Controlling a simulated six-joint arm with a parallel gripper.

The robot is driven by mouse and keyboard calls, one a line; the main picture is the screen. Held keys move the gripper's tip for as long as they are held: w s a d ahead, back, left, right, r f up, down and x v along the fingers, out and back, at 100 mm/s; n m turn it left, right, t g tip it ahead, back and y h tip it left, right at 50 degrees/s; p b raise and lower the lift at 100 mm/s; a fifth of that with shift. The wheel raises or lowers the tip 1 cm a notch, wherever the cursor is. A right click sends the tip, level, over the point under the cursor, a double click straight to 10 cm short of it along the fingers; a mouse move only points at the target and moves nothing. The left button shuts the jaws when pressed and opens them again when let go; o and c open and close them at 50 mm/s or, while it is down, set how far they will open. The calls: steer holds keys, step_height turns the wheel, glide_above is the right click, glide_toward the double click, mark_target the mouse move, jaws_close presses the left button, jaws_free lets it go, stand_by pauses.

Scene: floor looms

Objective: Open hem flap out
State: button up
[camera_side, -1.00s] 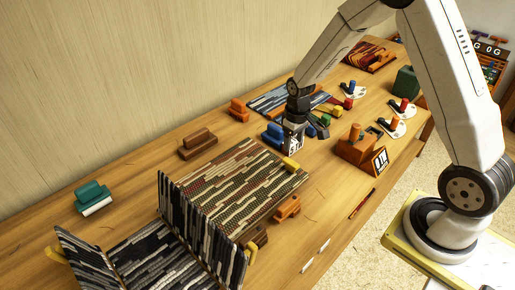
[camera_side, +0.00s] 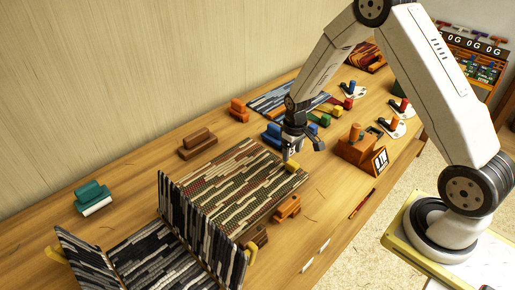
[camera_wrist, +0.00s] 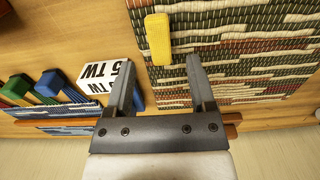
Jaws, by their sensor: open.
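A flat woven panel (camera_side: 235,180) in green, red and cream stripes lies on the bench, with a yellow tab (camera_side: 291,165) at its far right corner. The wrist view shows the yellow tab (camera_wrist: 158,38) lying on the panel's edge. My gripper (camera_wrist: 160,62) is open and empty, its two fingertips on either side of the tab's near end in that view. In the side view my gripper (camera_side: 289,155) is just over the tab; contact cannot be told. Dark striped flaps (camera_side: 200,230) stand upright at the panel's left, beside a flat dark section (camera_side: 155,262).
Orange blocks (camera_side: 287,207) sit at the panel's front edge. An orange box (camera_side: 355,148) stands to the right.

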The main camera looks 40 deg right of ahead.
mark_target(291, 161)
steer(key=shift+f, duration=1.85)
jaws_close()
